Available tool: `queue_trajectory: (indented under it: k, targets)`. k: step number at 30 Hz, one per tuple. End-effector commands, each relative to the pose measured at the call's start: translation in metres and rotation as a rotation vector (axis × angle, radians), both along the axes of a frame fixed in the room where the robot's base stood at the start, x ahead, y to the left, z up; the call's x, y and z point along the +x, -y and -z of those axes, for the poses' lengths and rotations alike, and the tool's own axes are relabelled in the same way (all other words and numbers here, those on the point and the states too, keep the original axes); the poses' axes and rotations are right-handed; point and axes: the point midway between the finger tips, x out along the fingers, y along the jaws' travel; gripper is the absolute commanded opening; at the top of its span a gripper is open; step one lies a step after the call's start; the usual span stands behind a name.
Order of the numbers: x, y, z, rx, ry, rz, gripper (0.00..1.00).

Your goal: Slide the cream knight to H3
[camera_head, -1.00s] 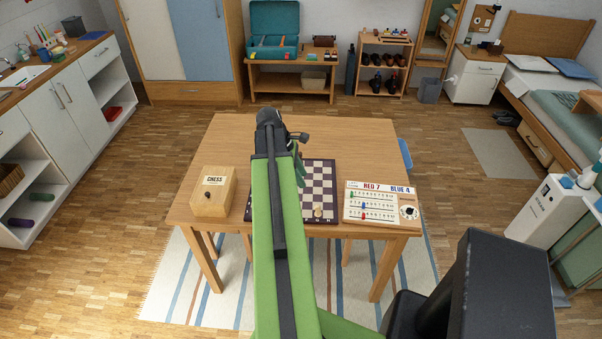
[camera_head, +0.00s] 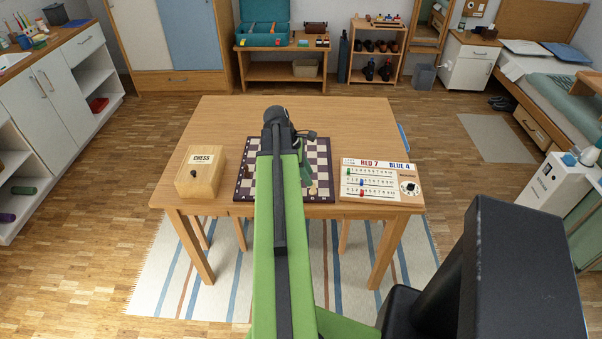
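The chessboard (camera_head: 318,160) lies on the wooden table, partly hidden behind my green arm. A small cream piece (camera_head: 313,190) stands near the board's front edge, just right of my arm; it is too small to tell whether it is the knight. A dark piece (camera_head: 247,171) stands on the board's left side. My gripper (camera_head: 306,172) is over the right half of the board, mostly hidden by my own arm. I cannot see its fingertips clearly or whether they hold anything. The square H3 cannot be read.
A wooden chess box (camera_head: 200,174) stands left of the board. A white score board (camera_head: 381,180) with coloured sliders lies to the right. The table (camera_head: 350,112) is clear behind the board. A striped rug (camera_head: 340,262) lies under it.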

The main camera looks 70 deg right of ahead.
Motion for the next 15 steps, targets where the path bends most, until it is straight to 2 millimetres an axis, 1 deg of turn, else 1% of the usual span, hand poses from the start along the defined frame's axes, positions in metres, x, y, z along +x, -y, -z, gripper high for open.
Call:
queue_trajectory:
  k: [1,6,10,15]
  targets:
    - [-0.004,0.001,0.019,0.000,0.000,0.001,0.40]
    - [-0.014,0.005,0.041,0.001,0.000,0.001,0.40]
    - [-0.018,0.007,0.049,0.000,0.000,0.001,0.40]
    - [-0.020,0.008,0.050,0.000,0.000,0.001,0.40]
